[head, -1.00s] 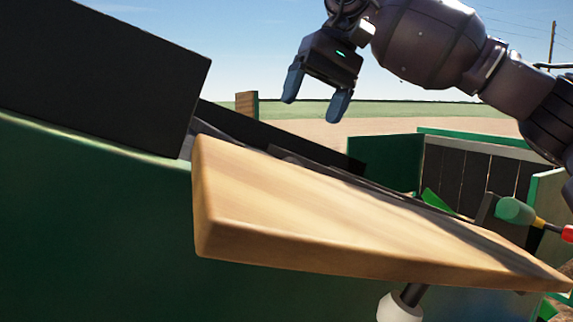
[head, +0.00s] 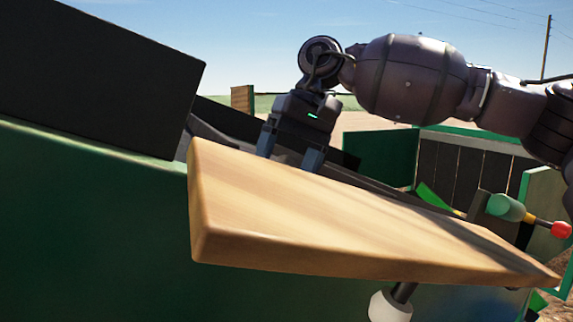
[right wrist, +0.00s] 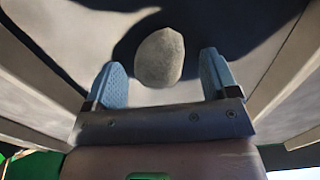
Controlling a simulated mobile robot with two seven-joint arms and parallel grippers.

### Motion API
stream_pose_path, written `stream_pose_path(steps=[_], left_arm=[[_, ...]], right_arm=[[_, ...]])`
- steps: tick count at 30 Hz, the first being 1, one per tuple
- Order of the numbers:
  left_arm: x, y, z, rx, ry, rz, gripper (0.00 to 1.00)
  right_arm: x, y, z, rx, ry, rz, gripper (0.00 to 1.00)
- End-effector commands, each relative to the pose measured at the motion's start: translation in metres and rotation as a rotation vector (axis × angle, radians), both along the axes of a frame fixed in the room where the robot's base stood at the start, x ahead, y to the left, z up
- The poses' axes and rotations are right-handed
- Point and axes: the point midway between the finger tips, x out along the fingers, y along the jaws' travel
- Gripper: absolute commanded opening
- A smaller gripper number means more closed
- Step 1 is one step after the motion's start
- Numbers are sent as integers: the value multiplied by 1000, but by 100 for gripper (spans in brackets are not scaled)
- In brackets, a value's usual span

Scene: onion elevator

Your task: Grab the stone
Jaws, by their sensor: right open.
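The stone (right wrist: 160,57) is grey and rounded. In the right wrist view it lies on a dark and pale grey surface, between and slightly beyond the two blue fingertips of my right gripper (right wrist: 165,78). The fingers are apart, with a gap on each side of the stone. In the head view my right gripper (head: 291,155) points down behind the wooden board, its fingertips partly hidden by the board's edge. The stone is hidden in the head view. My left gripper is not in view.
A wooden board (head: 330,225) slopes down to the right in front of the gripper. Dark side panels (head: 90,75) and a green machine body (head: 90,220) stand at left. A green-handled lever with a red end (head: 508,208) is at right.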

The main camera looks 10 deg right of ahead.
Motion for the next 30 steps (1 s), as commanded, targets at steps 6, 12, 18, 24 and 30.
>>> stream_pose_path(steps=[6, 12, 18, 24, 30], left_arm=[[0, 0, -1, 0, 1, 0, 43], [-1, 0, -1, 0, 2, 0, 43], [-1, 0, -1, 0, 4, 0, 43], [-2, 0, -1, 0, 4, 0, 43], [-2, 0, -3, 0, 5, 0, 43]], right_arm=[[0, 0, -1, 0, 0, -1, 80], [0, 0, -1, 0, 0, -1, 49], [0, 0, 0, 1, -1, 0, 21], [0, 0, 0, 1, -1, 0, 21], [1, 1, 13, 1, -2, -1, 21]])
